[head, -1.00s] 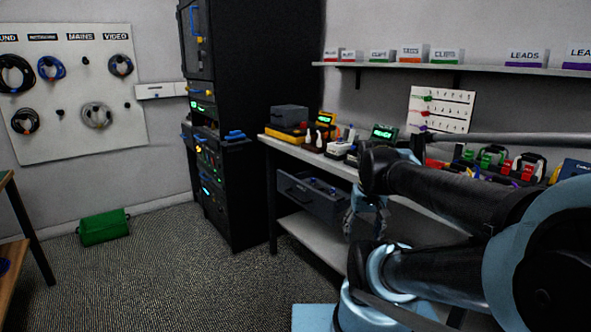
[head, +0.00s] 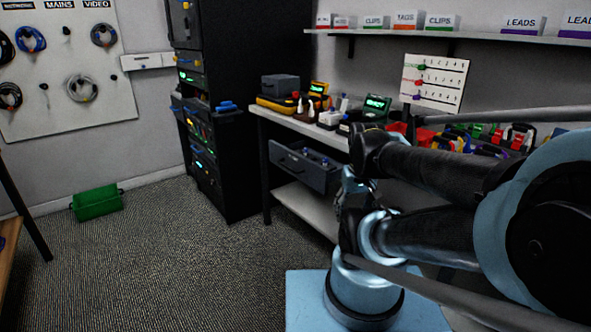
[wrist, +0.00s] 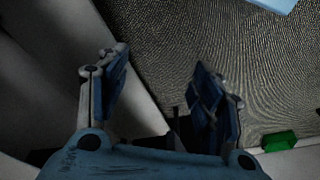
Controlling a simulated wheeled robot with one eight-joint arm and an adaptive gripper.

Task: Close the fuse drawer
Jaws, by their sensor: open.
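The fuse drawer (head: 289,168) is a dark grey drawer under the workbench. In the head view it stands pulled out, with a handle on its front and small blue-topped items inside. My gripper (wrist: 160,82) shows in the wrist view with its two fingers spread apart and nothing between them. In the head view my arm hangs just right of the drawer, and my gripper's fingertips cannot be made out clearly there. The gripper looks apart from the drawer front. The drawer is not clearly recognisable in the wrist view.
The workbench (head: 262,113) carries tools and meters, with a lower shelf (head: 305,212) below the drawer. A black rack (head: 208,60) stands to its left. A green bag (head: 97,203) lies on the carpet, also in the wrist view (wrist: 279,141). The floor before the rack is clear.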

